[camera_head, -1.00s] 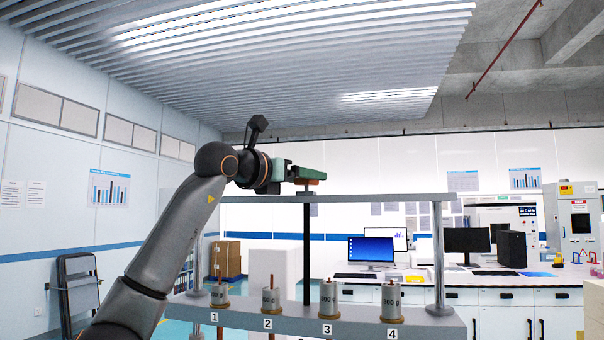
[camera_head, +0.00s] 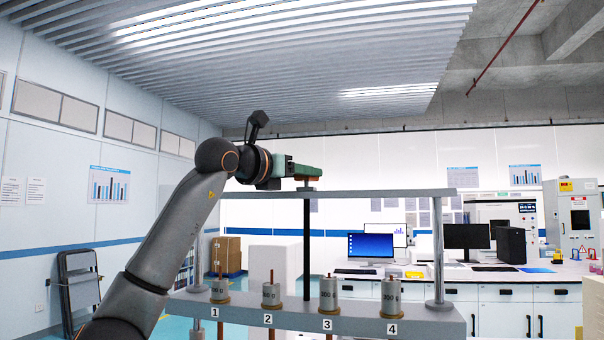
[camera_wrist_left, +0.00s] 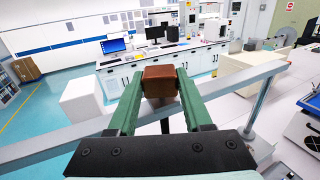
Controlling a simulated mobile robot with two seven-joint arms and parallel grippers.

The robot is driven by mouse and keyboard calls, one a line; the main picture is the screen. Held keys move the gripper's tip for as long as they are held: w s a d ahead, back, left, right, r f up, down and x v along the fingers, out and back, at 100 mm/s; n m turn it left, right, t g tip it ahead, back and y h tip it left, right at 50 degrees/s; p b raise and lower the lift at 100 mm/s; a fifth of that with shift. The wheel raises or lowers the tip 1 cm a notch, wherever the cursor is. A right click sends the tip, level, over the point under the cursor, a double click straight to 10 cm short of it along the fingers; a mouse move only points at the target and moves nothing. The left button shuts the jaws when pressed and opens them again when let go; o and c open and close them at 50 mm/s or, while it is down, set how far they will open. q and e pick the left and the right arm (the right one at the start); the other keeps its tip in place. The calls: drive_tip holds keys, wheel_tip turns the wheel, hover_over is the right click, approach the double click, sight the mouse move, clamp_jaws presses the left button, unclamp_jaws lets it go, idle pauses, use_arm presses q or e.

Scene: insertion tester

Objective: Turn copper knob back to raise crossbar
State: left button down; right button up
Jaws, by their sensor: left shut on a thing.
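The copper knob (camera_wrist_left: 160,82) is a reddish-brown block, gripped between the two green fingers of my left gripper (camera_wrist_left: 160,90) in the left wrist view. In the head view my left gripper (camera_head: 309,172) is above the middle of the stand's grey top beam (camera_head: 380,193), and its fingers hide most of the knob. A dark vertical shaft (camera_head: 307,240) runs down from there to the lower grey crossbar (camera_head: 360,326). The crossbar is marked 1 to 4 and carries several silver weights (camera_head: 328,293) with copper rods. My right gripper is out of view.
A metal post (camera_head: 438,250) supports the beam at the right. A white block (camera_head: 274,265) stands behind the stand. Lab benches with a monitor (camera_head: 370,247) and a computer are further back. The space above the beam is clear apart from my left arm.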

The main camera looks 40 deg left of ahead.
use_arm(q)
drive_tip(key=shift+d+n+g+y+b, duration=0.15)
drive_tip(key=shift+n+y+b, duration=0.1)
drive_tip(key=shift+n+y, duration=0.35)
drive_tip(key=shift+d+n+g+y+b, duration=0.15)
drive_tip(key=shift+n+y+b, duration=0.15)
drive_tip(key=shift+y, duration=0.5)
drive_tip(key=shift+w+n+g+y, duration=0.1)
drive_tip(key=shift+n+g+y, duration=0.8)
drive_tip(key=shift+n+y, duration=0.95)
drive_tip(key=shift+m+y, duration=0.35)
drive_tip(key=shift+c, duration=1.6)
unclamp_jaws()
drive_tip(key=b+v, duration=0.4)
drive_tip(key=v, duration=0.8)
drive_tip(key=shift+s, duration=0.25)
